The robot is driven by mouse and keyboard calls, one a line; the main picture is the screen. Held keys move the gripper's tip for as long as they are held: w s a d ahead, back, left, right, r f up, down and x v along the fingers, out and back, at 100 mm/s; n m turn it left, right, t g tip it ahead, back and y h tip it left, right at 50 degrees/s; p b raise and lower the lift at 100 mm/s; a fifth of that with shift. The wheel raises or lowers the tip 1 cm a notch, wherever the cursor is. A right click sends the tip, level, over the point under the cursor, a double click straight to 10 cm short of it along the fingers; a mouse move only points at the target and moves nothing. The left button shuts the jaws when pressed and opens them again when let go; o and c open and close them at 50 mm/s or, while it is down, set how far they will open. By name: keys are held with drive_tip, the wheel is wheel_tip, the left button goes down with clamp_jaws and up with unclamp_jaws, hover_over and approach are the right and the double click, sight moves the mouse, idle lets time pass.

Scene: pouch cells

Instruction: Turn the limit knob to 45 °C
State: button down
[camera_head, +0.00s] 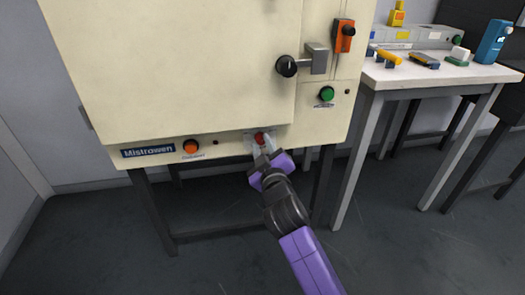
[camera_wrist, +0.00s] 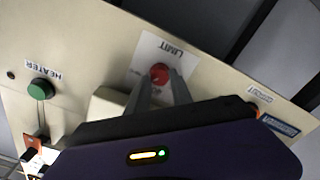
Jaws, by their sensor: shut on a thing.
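The red limit knob (camera_head: 260,137) is on the lower front edge of the cream cabinet. My gripper (camera_head: 261,150) reaches up to it from below and is shut on it. In the wrist view the red knob (camera_wrist: 160,74) sits between my two grey fingers (camera_wrist: 160,88), on a white plate (camera_wrist: 168,48) marked LIMIT, which appears upside down. The plate's scale marks are too small and partly hidden by the fingers, so the knob's setting cannot be read.
An orange knob (camera_head: 191,146) is left of the limit knob, beside the Mistrowen label (camera_head: 148,152). A green heater knob (camera_head: 327,94) is above right. A black door handle (camera_head: 287,66) stands out higher up. A white table (camera_head: 440,75) with tools is at the right.

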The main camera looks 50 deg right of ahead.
drive_tip(key=shift+f+m+b, duration=0.15)
drive_tip(key=shift+m+b, duration=0.6)
drive_tip(key=shift+m, duration=0.85)
drive_tip(key=c, duration=1.1)
unclamp_jaws()
drive_tip(key=p+v, duration=0.1)
drive_tip(key=v, duration=0.7)
drive_tip(key=shift+w, duration=0.1)
